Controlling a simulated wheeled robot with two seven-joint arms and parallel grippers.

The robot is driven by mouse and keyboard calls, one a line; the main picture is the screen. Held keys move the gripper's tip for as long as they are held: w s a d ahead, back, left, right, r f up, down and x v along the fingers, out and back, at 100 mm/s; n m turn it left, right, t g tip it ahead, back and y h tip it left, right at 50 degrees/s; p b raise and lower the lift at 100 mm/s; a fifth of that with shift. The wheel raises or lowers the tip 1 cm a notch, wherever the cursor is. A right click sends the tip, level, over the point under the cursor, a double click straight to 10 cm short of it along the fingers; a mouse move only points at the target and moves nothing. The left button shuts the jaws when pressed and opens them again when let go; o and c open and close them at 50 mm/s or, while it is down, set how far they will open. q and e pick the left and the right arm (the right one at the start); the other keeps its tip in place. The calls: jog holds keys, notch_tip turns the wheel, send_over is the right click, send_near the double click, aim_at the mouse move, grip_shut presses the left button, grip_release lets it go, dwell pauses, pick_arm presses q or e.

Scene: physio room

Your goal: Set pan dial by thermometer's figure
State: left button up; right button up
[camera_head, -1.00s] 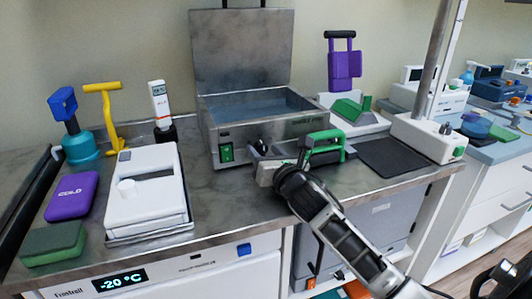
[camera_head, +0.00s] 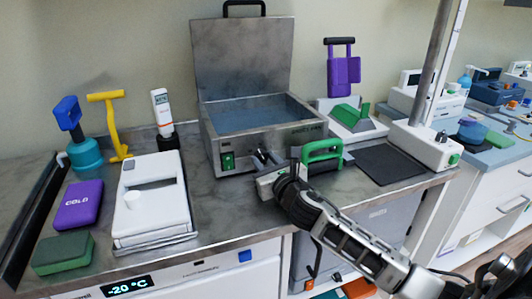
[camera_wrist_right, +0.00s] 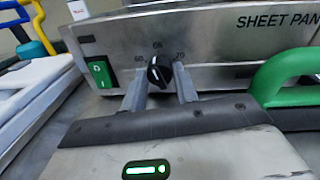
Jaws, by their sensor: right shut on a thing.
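The steel pan (camera_head: 230,158) stands open on the bench with liquid in it, its lid raised at the back. Its black dial (camera_wrist_right: 159,71) is on the front panel, with a pale pointer mark roughly upward, near the middle figure of the scale; the right-hand figure reads 70. My right gripper (camera_wrist_right: 160,90) is shut on the dial, one finger on each side. It also shows at the pan's front in the head view (camera_head: 264,160). The white thermometer (camera_head: 160,106) stands upright in a black holder left of the pan; its figure is too small to read. My left gripper is out of view.
A green handle (camera_head: 322,149) is close to the right of my right gripper. A green rocker switch (camera_wrist_right: 101,72) is left of the dial. A white box (camera_head: 152,205), purple cold pack (camera_head: 78,205) and green block (camera_head: 63,254) lie left. A dark mat (camera_head: 390,164) lies right.

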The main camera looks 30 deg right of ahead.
jog(key=shift+r+n+p, duration=0.35)
jog(key=shift+n+p, duration=0.55)
jog(key=shift+p, duration=0.1)
jog(key=n+p, duration=0.2)
jog(key=p, duration=0.1)
jog(key=shift+n+g, duration=0.3)
jog(key=n+p, duration=0.2)
jog(key=p, duration=0.1)
jog(key=shift+a+f+n, duration=0.1)
jog(key=shift+n, duration=0.2)
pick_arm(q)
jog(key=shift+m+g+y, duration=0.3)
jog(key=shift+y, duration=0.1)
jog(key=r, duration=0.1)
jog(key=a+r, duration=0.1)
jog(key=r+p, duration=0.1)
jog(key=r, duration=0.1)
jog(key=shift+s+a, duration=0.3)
pick_arm(e)
jog(key=shift+f+n+h, duration=0.1)
jog(key=shift+n+h, duration=0.2)
jog(key=shift+n, duration=0.2)
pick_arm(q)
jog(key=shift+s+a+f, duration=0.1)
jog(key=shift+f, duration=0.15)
pick_arm(e)
jog(key=shift+f, duration=0.1)
jog(key=o, duration=1)
jog(key=shift+c, duration=0.2)
